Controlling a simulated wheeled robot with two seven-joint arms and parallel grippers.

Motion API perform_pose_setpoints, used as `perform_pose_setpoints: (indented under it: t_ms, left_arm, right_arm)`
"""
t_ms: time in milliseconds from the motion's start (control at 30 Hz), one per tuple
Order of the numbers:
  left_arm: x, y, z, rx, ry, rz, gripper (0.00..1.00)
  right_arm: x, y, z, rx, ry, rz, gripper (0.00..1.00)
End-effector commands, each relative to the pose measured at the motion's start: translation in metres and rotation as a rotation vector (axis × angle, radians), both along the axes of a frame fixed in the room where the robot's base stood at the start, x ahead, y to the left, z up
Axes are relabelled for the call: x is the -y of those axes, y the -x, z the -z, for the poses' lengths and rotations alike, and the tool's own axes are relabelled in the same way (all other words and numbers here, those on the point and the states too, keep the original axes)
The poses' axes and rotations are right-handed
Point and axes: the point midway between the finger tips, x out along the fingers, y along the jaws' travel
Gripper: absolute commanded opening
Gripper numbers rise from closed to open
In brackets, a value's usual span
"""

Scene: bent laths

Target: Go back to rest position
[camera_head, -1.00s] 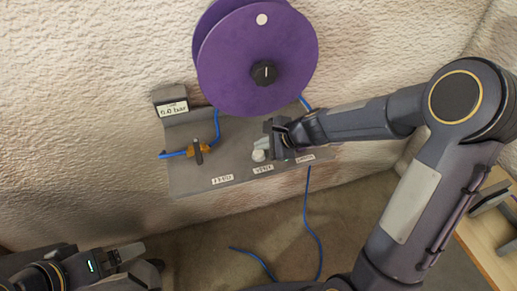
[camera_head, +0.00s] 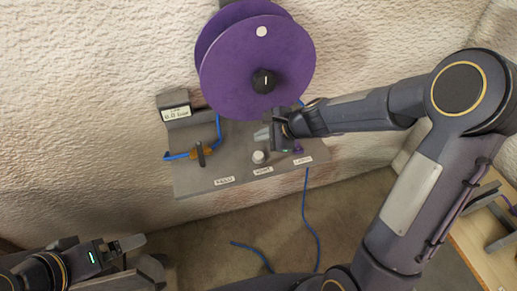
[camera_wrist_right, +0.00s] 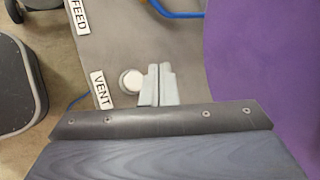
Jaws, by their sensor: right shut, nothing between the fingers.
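My right gripper (camera_head: 264,134) is shut and empty above the grey panel (camera_head: 200,182), just behind the white VENT knob (camera_head: 258,157). My left gripper (camera_head: 130,252) is at the lower left, well away from the panel. Its fingers are partly seen, and I cannot tell whether they are open.
A large purple reel (camera_head: 240,75) stands over the panel's back edge, close to my right gripper. A blue cable (camera_head: 218,130) passes an orange clamp (camera_head: 200,155). More blue cable (camera_head: 310,235) hangs below. A wooden table (camera_head: 470,232) is at the right.

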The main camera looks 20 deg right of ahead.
Motion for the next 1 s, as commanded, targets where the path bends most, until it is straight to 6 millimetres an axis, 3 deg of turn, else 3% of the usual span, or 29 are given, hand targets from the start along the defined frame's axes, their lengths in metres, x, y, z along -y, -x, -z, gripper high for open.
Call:
perform_pose_setpoints:
  t_ms: [500, 633, 767, 900, 1000]
  left_arm:
    - [0.0, 0.0, 0.0, 0.0, 0.0, 0.0, 1.0]
    - [0.0, 0.0, -0.001, 0.0, 0.0, 0.0, 1.0]
    - [0.0, 0.0, -0.001, 0.0, 0.0, 0.0, 1.0]
    - [0.0, 0.0, 0.0, 0.0, 0.0, 0.0, 1.0]
    - [0.0, 0.0, 0.0, 0.0, 0.0, 0.0, 1.0]
  right_arm:
    - [0.0, 0.0, -0.001, 0.002, 0.001, -0.002, 0.0]
    - [0.002, 0.012, -0.02, 0.054, 0.036, -0.065, 0.0]
    - [0.006, 0.051, -0.058, 0.181, 0.145, -0.245, 0.0]
    - [0.013, 0.116, -0.091, 0.337, 0.335, -0.504, 0.0]
    - [0.02, 0.164, -0.1, 0.424, 0.485, -0.68, 0.0]
